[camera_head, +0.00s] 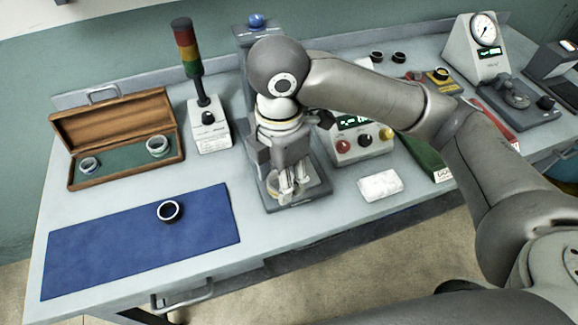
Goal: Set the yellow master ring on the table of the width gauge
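My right arm comes in from the right, and its gripper (287,196) points down over the base (318,188) of a grey column stand with a blue knob. Its fingertips look close together; I cannot tell whether a ring is between them. The arm hides much of this stand. A small yellow piece with a dark round part (440,74) lies at the back right; I cannot tell whether it is the yellow master ring. A dial gauge (477,50) with a low table stands further right. Which device is the width gauge is not clear. My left gripper is out of view.
A dark-rimmed ring (169,211) lies on a blue mat (110,248). An open wooden case (117,125) holds two rings. A signal tower (208,125), a display box with knobs (360,144) and a white block (380,185) flank the stand.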

